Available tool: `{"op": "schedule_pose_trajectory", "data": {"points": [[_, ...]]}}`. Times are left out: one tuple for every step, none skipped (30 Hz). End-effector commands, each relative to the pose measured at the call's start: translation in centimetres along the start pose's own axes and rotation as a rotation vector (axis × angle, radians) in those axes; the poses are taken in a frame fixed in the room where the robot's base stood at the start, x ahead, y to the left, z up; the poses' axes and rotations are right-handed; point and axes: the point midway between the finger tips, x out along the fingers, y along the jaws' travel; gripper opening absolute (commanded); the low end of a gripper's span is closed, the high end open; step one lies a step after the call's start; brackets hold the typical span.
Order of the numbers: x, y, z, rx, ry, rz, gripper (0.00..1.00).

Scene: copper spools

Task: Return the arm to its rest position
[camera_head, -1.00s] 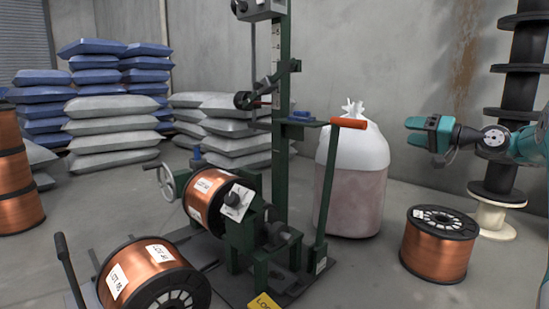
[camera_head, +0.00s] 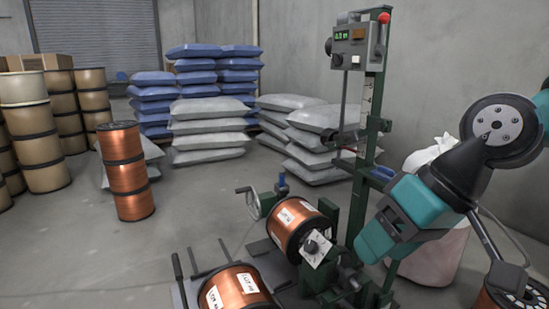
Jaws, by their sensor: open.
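My arm reaches in from the right edge, large and close to the camera. My teal gripper (camera_head: 384,232) points down and to the left, in front of the green winding machine (camera_head: 362,175). Its jaws are open, and I see nothing held in them. The gripper and wrist hide part of the machine's lower right side and part of the white sack (camera_head: 440,255) behind.
A copper spool (camera_head: 296,226) is mounted on the machine, and another (camera_head: 236,290) lies at its left foot. A copper spool (camera_head: 510,292) is at the lower right. Stacked copper spools (camera_head: 125,172) stand left. Bag stacks (camera_head: 208,135) are behind.

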Motion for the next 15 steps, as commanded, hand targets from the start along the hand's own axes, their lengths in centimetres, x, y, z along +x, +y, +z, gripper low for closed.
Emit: {"op": "schedule_pose_trajectory", "data": {"points": [[-1.6,-2.2,1.6,-0.039,-0.052,0.010,0.58],[-1.9,-2.9,2.9,-0.057,-0.083,0.019,0.58],[-2.4,-3.8,4.5,-0.081,-0.125,0.030,0.58],[-2.8,-4.4,5.7,-0.101,-0.154,0.038,0.58],[-3.3,-4.8,7.0,-0.119,-0.184,0.046,0.58],[-3.9,-5.4,8.6,-0.143,-0.224,0.058,0.58],[-4.6,-5.4,7.7,-0.132,-0.213,0.058,0.58],[-5.2,-5.5,7.3,-0.128,-0.211,0.058,0.58],[-6.0,-5.9,6.9,-0.126,-0.211,0.057,0.58],[-6.5,-6.1,6.7,-0.126,-0.211,0.057,0.58],[-7.2,-6.4,6.4,-0.126,-0.210,0.057,0.58],[-8.1,-6.8,6.0,-0.125,-0.210,0.056,0.58],[-8.8,-7.1,5.7,-0.125,-0.209,0.056,0.58],[-9.6,-7.5,5.4,-0.125,-0.209,0.056,0.58],[-10.6,-7.9,4.9,-0.125,-0.208,0.056,0.58]]}}
